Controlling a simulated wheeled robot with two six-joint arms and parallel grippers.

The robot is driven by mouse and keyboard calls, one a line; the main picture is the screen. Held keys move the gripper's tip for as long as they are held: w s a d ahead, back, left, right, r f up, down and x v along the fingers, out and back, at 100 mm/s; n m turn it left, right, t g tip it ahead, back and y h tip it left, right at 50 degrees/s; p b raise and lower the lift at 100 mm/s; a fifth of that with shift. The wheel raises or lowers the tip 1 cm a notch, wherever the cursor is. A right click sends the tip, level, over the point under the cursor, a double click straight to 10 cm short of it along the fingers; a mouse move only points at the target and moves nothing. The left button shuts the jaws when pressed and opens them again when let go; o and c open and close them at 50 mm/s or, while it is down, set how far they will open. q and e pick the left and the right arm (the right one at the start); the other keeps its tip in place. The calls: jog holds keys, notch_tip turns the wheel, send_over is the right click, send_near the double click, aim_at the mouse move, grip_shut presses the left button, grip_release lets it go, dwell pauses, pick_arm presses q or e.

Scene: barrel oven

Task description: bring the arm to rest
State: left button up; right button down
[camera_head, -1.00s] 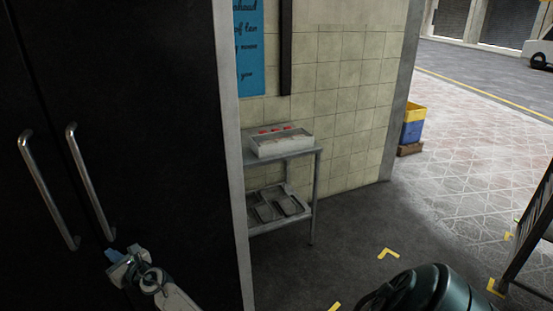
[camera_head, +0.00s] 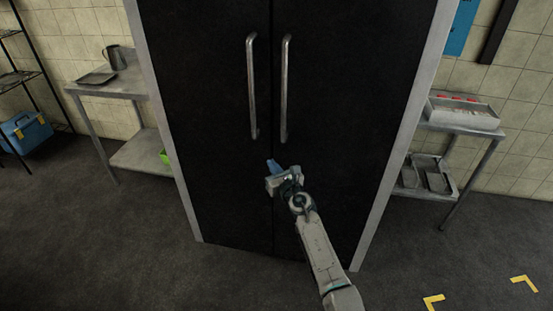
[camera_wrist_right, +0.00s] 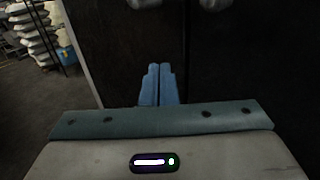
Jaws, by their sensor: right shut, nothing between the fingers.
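My right arm reaches up from the bottom of the head view. Its gripper (camera_head: 274,165) is shut and empty, in front of the black double-door cabinet and a little below the two door handles. The blue fingers (camera_wrist_right: 159,85) lie side by side in the right wrist view, with the dark doors beyond them. My left gripper does not show in any current view.
The black cabinet (camera_head: 210,100) has two closed doors with steel handles (camera_head: 252,90) and (camera_head: 286,90). A steel table (camera_head: 110,88) with a jug stands at left, and another (camera_head: 470,130) with a tray at right. A blue box (camera_head: 27,132) sits at far left. Dark floor is free in front.

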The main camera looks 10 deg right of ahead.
jog(key=shift+s+a+p, duration=0.6)
jog(key=shift+s+a, duration=0.85)
jog(key=shift+s, duration=1.75)
jog(key=s+d+f+m+g+h, duration=0.1)
jog(key=s+d+f+m+g, duration=0.2)
jog(key=s+f+m, duration=0.75)
jog(key=s+d+f+m+g+h, duration=0.25)
jog(key=s+f+m, duration=0.2)
jog(key=f, duration=1.05)
jog(key=s+d+f+m+g+h, duration=0.15)
jog(key=s+d+f+m, duration=0.25)
jog(key=s+f+m, duration=0.65)
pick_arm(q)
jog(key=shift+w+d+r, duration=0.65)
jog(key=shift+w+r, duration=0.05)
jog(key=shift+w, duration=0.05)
pick_arm(e)
jog(key=s+d+f+m+g, duration=0.2)
jog(key=s+f, duration=0.4)
jog(key=s, duration=0.6)
jog(key=s+d+f+m+g, duration=0.3)
jog(key=s+f+m, duration=0.3)
jog(key=s, duration=0.6)
jog(key=s+d+f+m+g, duration=0.2)
jog(key=s+f+m+g, duration=0.2)
jog(key=s, duration=0.9)
notch_tip(320, 180, down, 3)
jog(key=shift+d+r+m, duration=0.1)
jog(key=shift+d+m, duration=0.25)
